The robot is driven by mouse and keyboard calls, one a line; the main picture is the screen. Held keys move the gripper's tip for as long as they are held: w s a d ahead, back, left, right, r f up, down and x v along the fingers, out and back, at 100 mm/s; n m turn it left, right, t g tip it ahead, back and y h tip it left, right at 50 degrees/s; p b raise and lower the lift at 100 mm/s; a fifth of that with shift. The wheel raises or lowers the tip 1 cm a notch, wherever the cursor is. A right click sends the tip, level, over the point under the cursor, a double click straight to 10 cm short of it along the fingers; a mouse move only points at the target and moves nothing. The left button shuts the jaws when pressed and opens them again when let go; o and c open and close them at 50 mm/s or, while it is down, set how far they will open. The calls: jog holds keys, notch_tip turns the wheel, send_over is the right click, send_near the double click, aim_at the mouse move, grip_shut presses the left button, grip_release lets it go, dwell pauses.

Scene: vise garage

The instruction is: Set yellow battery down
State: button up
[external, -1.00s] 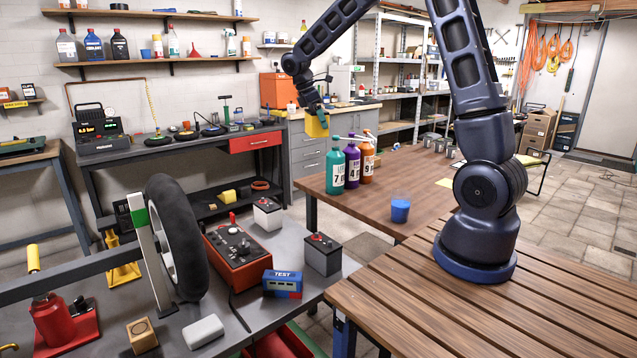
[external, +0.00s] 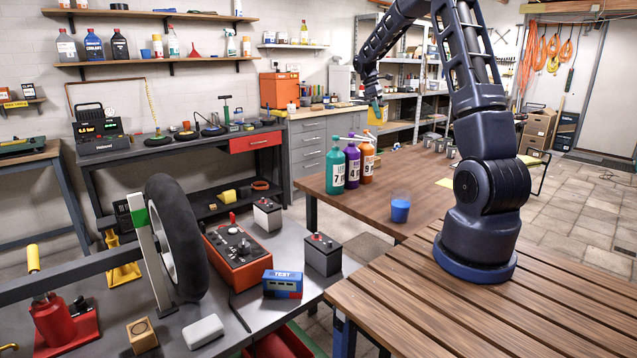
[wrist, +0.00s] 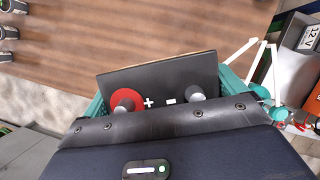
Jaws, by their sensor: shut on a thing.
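The yellow battery (external: 379,117) hangs in the air behind the bottles, by the back end of the brown wooden table (external: 425,207). My gripper (external: 376,101) is shut on it from above. In the wrist view, the battery's dark top (wrist: 160,82) shows a red-ringed plus terminal and a grey minus terminal between my teal fingers. The battery's sides and underside are hidden there. In that view, the brown tabletop lies below the battery and fills the upper part of the picture.
Green (external: 335,172), purple (external: 351,166) and orange (external: 367,162) pump bottles stand at the table's left edge. A blue-filled cup (external: 400,209) stands nearer. Several grey cans (external: 438,145) line the far right edge. The tabletop's middle is mostly clear.

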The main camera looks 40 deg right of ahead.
jog(key=s+d+m+y, duration=0.15)
jog(key=s+d, duration=0.25)
jog(key=d, duration=0.4)
jog(key=s+d+m, duration=0.2)
jog(key=s+d, duration=0.3)
jog(key=d, duration=0.3)
jog(key=s+d+m+y, duration=0.1)
jog(key=s+d+m, duration=0.1)
jog(key=s+d, duration=0.35)
jog(key=shift+h, duration=0.25)
jog(key=f, duration=0.8)
jog(key=w+d+f, duration=0.1)
jog(key=f, duration=0.8)
jog(key=w+f, duration=0.1)
jog(key=f, duration=0.7)
jog(key=shift+d+f, duration=0.15)
jog(key=shift+d, duration=0.15)
jog(key=o, duration=1.4)
jog(key=shift+f, duration=0.15)
jog(key=shift+c, duration=0.2)
jog(key=shift+s, duration=0.1)
